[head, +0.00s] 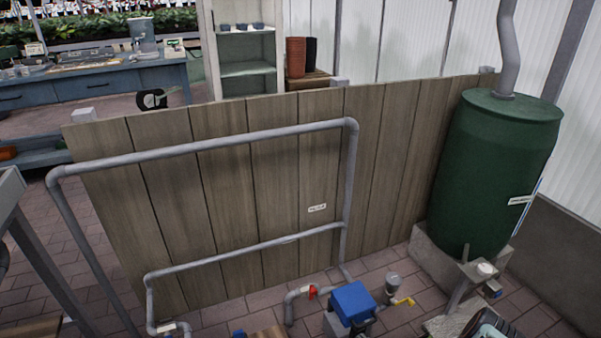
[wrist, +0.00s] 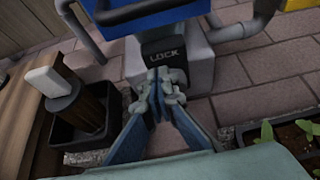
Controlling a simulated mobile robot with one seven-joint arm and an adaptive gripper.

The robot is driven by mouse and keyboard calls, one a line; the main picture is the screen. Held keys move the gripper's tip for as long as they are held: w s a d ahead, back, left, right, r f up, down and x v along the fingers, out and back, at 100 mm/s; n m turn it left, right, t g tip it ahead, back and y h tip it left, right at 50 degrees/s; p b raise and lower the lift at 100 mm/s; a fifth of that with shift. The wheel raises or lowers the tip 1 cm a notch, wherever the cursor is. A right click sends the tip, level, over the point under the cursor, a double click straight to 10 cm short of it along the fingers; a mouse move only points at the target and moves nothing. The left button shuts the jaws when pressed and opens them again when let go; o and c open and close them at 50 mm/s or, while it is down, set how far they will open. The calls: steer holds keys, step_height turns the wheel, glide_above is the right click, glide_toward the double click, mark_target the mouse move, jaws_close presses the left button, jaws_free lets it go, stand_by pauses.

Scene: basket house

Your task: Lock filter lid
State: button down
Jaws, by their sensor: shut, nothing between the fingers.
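The fingers hide the lower part of the housing front. In the head view, my gripper and the LOCK plate cannot be made out.
A dark tray (wrist: 82,122) with a white-topped block (wrist: 55,82) stands left of my gripper; a planter with seedlings (wrist: 285,135) is at right. In the head view, a blue box (head: 352,302) and pipes stand before a wooden panel (head: 240,200), with a green tank (head: 495,170) at right.

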steer(key=shift+r, duration=0.3)
steer(key=s+d+p, duration=0.1)
steer(key=s+d, duration=0.1)
steer(key=s, duration=0.3)
steer(key=shift+s, duration=0.35)
steer(key=shift+d, duration=0.1)
